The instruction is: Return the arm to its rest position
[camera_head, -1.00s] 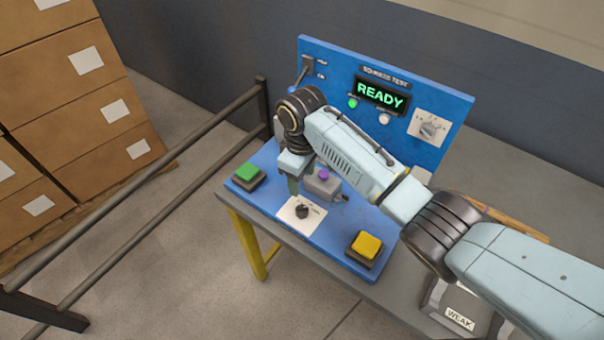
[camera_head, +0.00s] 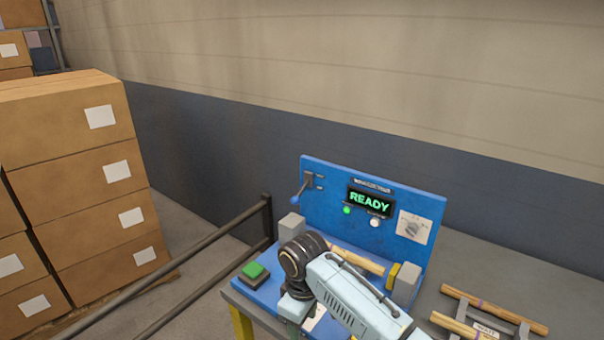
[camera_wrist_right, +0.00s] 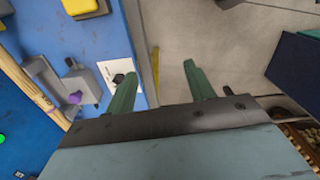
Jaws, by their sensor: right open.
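My right arm (camera_head: 355,300) comes in from the lower right in the head view and reaches over the front of the blue test station (camera_head: 290,180). Its gripper is mostly hidden below the wrist there. In the right wrist view the right gripper (camera_wrist_right: 160,88) is open, with two green fingers apart and nothing between them. The left finger is over the white dial plate (camera_wrist_right: 118,75) at the station's front edge; the other is over the floor. My left gripper is not in view.
The display (camera_head: 369,202) reads READY, with a green lamp (camera_head: 347,210) lit. A turned wooden piece (camera_head: 356,261) lies across the station. A green button (camera_head: 253,270) is at its left. A rack with wooden pieces (camera_head: 500,308) stands right. A dark rail (camera_head: 215,240) and stacked boxes (camera_head: 75,165) are left.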

